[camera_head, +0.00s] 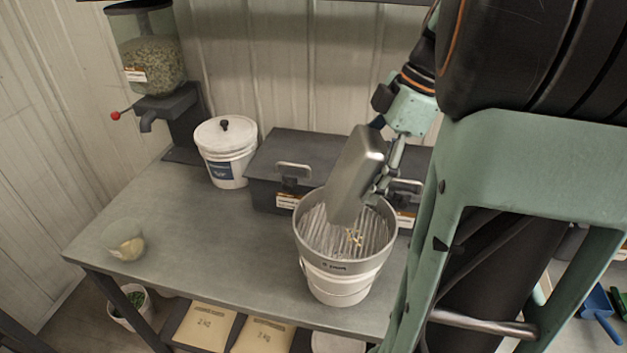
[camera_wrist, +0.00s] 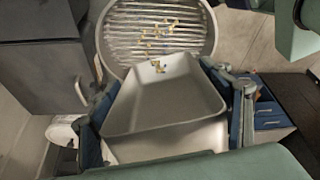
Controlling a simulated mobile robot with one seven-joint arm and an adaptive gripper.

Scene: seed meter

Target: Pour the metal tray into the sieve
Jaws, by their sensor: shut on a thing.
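My gripper (camera_head: 392,170) is shut on the metal tray (camera_head: 358,165) and holds it steeply tilted over the sieve (camera_head: 310,235). In the wrist view the tray (camera_wrist: 160,105) lies between my gripper's fingers (camera_wrist: 165,120), its narrow end pointing at the sieve (camera_wrist: 118,35). A few yellowish grains (camera_wrist: 160,66) sit at the tray's narrow end. More grains (camera_head: 355,238) lie scattered on the sieve's ribbed floor. The sieve sits on top of a white bucket (camera_head: 338,287) near the table's front edge. Part of the sieve is hidden behind the tray.
Dark grey boxes (camera_head: 270,165) stand right behind the sieve. A white lidded bucket (camera_head: 226,170) and a seed dispenser (camera_head: 150,75) stand at the back left. A small clear bowl (camera_head: 124,241) with pale contents is at the table's left front. The table's middle left is clear.

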